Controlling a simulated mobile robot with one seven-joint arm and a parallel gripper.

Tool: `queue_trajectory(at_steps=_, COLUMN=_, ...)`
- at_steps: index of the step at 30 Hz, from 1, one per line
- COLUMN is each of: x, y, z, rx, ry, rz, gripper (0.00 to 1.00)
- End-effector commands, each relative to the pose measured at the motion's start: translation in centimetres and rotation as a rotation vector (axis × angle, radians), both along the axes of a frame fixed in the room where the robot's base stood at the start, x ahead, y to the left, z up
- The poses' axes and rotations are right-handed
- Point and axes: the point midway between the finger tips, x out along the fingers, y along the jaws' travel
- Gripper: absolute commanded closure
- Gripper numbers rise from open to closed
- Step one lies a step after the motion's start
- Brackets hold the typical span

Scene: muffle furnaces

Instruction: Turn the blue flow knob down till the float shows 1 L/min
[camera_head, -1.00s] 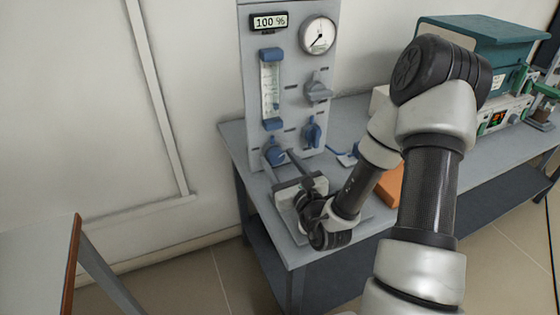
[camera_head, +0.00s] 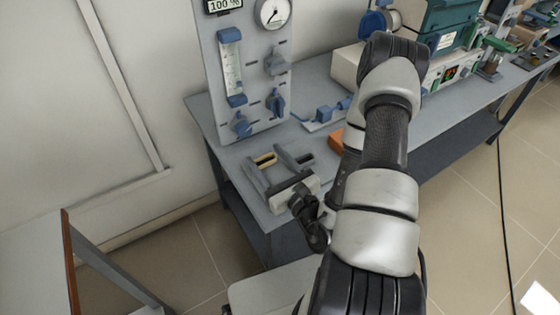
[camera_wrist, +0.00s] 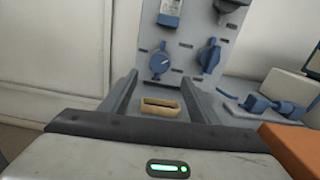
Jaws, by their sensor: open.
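The blue flow knob (camera_head: 242,125) sits low on the grey panel, below the flow tube (camera_head: 231,65). It also shows in the wrist view (camera_wrist: 160,63), round with a pale mark. The float and scale in the tube are too small to read in the head view; the wrist view shows only the tube's lower end. My gripper (camera_head: 268,160) is open and empty, apart from the panel and in front of the knob. In the wrist view its two fingers (camera_wrist: 159,84) point at the panel, with the knob between and beyond the tips.
A second blue knob (camera_head: 275,102) and a grey knob (camera_head: 276,62) sit to the right. A gauge (camera_head: 273,12) and display (camera_head: 223,5) reading 100 % are above. A tan hollow piece (camera_wrist: 160,107) shows between my fingers, on the bench. An orange block (camera_wrist: 291,145) lies right.

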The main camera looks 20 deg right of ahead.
Motion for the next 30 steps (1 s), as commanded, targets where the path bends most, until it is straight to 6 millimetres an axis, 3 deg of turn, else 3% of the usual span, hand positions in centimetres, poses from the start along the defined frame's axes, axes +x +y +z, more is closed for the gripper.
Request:
queue_trajectory(at_steps=6, x=-4.2, y=-0.8, z=0.2, rx=0.003, ry=0.005, rz=-0.002, gripper=0.45)
queue_trajectory(at_steps=12, x=-6.0, y=-1.2, z=0.0, rx=0.002, ry=0.001, rz=0.0, gripper=0.45)
queue_trajectory(at_steps=30, x=-6.3, y=-1.2, z=0.0, rx=0.0, ry=-0.001, rz=0.001, gripper=0.45)
